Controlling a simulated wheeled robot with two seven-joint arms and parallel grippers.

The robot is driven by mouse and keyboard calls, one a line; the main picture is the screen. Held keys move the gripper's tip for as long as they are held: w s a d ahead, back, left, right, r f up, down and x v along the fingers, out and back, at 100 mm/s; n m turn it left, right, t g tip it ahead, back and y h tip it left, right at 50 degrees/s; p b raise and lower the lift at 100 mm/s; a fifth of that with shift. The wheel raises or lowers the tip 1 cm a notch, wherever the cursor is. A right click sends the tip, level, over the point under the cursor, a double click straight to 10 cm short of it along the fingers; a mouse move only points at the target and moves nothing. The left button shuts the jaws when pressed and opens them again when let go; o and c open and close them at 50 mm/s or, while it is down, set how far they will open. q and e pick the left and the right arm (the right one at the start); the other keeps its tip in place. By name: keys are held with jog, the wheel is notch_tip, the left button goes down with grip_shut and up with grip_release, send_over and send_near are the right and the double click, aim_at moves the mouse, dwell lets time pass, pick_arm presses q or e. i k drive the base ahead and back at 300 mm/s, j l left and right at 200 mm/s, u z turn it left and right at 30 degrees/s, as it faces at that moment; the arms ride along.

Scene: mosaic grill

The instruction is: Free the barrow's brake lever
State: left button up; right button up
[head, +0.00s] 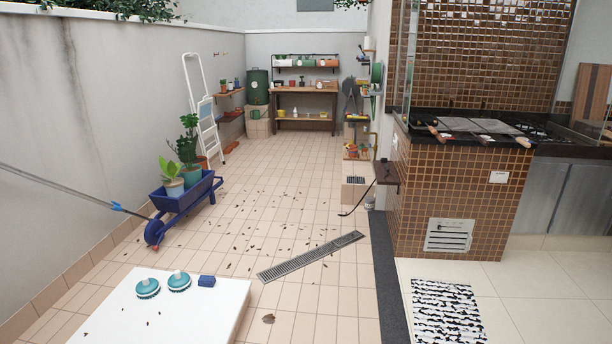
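The blue barrow (183,198) stands on the tiled floor at the left, near the grey wall. Its wheel end (153,232) points toward me, and its handles are at the far end. Potted plants (187,150) stand in its tray. A small red part shows low by the wheel, but it is too small to tell what it is. I cannot make out the brake lever. Neither of my grippers is in the picture.
A thin pole (60,187) with a blue piece reaches from the left edge to the barrow's front. A white slab (205,318) with two teal round things and a blue block lies in the foreground. Dry leaves and a drain grate (310,256) lie on open floor.

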aim_at(155, 247)
jog(key=i+l+z, duration=0.1)
jog(key=i+l, duration=0.15)
jog(key=i, duration=0.5)
jog(key=i+l+z, duration=0.1)
jog(key=i, duration=0.65)
jog(key=i+l+z, duration=0.1)
jog(key=i, duration=0.7)
jog(key=i+u, duration=0.2)
jog(key=i, duration=0.4)
jog(key=i+l+u, duration=0.2)
jog(key=i, duration=0.4)
jog(key=i+l+u, duration=0.2)
jog(key=i, duration=0.4)
jog(key=i+j+u, duration=0.15)
jog(key=u, duration=0.3)
jog(key=i+u, duration=0.6)
jog(key=u, duration=0.25)
jog(key=i+l+u, duration=0.15)
jog(key=i+u, duration=0.15)
jog(key=u, duration=0.15)
jog(key=i+u, duration=0.35)
jog(key=i+l+u, duration=0.1)
jog(key=i+l, duration=0.3)
jog(key=l, duration=0.25)
jog(key=u, duration=0.05)
